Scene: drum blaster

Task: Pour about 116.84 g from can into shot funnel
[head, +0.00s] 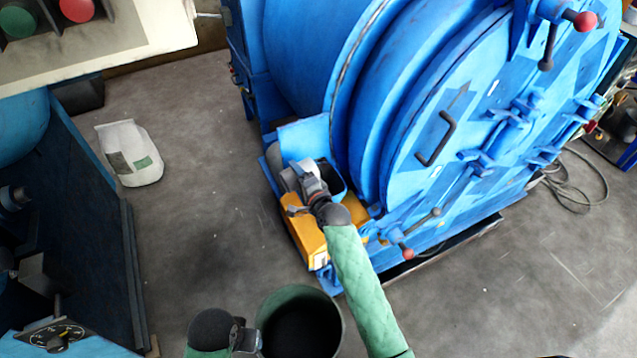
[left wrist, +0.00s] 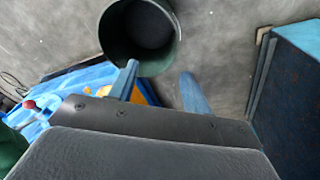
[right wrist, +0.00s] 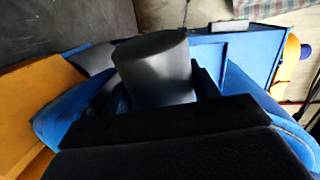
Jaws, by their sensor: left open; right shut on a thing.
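The can, a plain grey cylinder (right wrist: 155,72), is between the fingers of my right gripper (right wrist: 158,88) in the right wrist view. In the head view my right gripper (head: 312,186) is over the small orange and blue stand at the machine's side, and part of the grey can (head: 291,179) shows left of it. A blue open-topped hopper (head: 338,192) with a dark inside, perhaps the shot funnel, is right beside the gripper. The can's contents are not visible. My left gripper (left wrist: 160,84) is open and empty near a dark green bucket.
The green bucket (head: 283,297) stands on the floor at the front. The big blue drum machine (head: 400,150) fills the upper right. A control panel (head: 120,30) is at upper left. The floor between is clear.

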